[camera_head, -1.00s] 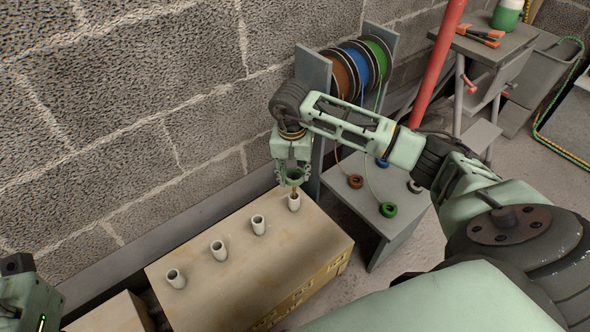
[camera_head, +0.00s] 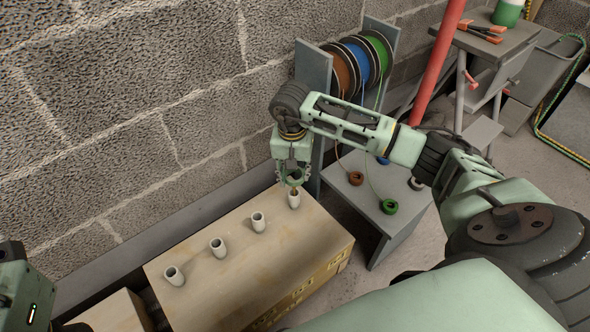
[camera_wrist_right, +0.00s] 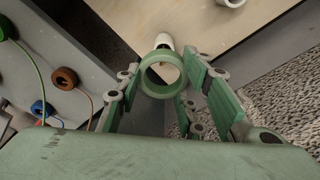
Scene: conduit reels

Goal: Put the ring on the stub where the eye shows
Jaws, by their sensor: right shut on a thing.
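Several pale stubs (camera_head: 217,248) stand in a row on top of a wooden crate (camera_head: 250,290). My right gripper (camera_head: 293,176) is just above the far right stub (camera_head: 294,199) and points down. In the right wrist view it is shut on a pale green ring (camera_wrist_right: 160,74), which sits between the fingers. That stub (camera_wrist_right: 164,42) shows just beyond the ring's edge; the ring appears above it, and I cannot tell if they touch. Of my left arm only a part shows at the lower left; its fingers are out of view.
A red pole (camera_head: 441,65) rises farther right. The block wall is close behind the crate.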

